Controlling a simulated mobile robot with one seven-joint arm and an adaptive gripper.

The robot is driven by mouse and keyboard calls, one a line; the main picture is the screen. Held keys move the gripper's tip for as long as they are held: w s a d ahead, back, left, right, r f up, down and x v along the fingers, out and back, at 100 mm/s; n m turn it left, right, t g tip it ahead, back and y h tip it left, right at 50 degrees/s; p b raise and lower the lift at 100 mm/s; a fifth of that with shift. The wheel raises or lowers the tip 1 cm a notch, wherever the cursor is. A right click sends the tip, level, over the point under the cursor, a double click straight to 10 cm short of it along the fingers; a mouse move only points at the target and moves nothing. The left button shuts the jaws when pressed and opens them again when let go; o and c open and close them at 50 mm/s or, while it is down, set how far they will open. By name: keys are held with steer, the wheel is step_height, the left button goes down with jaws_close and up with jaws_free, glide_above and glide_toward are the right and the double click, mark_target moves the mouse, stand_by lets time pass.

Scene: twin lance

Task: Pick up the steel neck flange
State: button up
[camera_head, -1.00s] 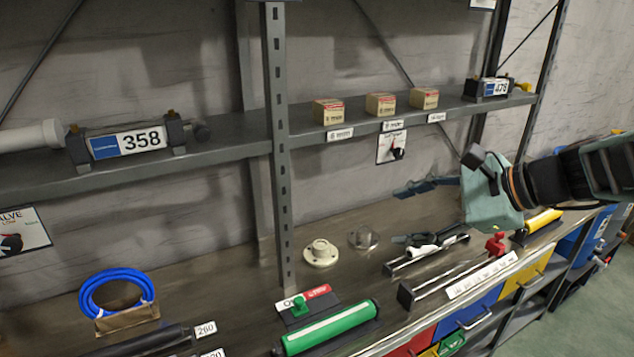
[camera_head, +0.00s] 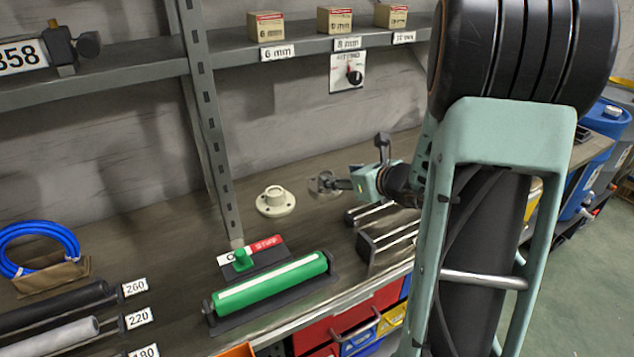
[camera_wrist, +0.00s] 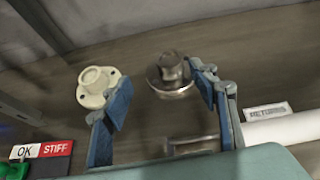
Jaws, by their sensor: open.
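The steel neck flange (camera_wrist: 173,76) is a round grey metal disc with a raised neck. It sits on the bench, ahead of the gap between my fingers and nearer the right finger in the wrist view. My gripper (camera_wrist: 162,92) is open with nothing held. In the head view the steel flange (camera_head: 322,183) is partly hidden by my gripper (camera_head: 338,183), whose fingers overlap it from the right. I cannot tell whether they touch it.
A cream flange (camera_head: 275,201) stands just left, close to my left finger in the wrist view (camera_wrist: 97,87). A green cylinder (camera_head: 268,284) lies in front. A metal rack (camera_head: 385,245) is to the right. A shelf (camera_head: 300,46) with small boxes runs above.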

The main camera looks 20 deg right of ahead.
mark_target(327, 175)
steer(key=shift+w+d+f+m, duration=0.2)
steer(key=shift+f+m, duration=0.1)
steer(key=shift+f, duration=0.35)
steer(key=shift+w+f, duration=0.25)
steer(key=x, duration=0.4)
steer(key=shift+w+f, duration=0.1)
steer(key=shift+w, duration=0.15)
steer(key=shift+d+x, duration=0.2)
steer(key=shift+x, duration=1.15)
steer(key=shift+d+x, duration=0.25)
steer(key=shift+x, duration=1.15)
steer(key=shift+w, duration=0.15)
jaws_close()
steer(key=shift+r, duration=0.2)
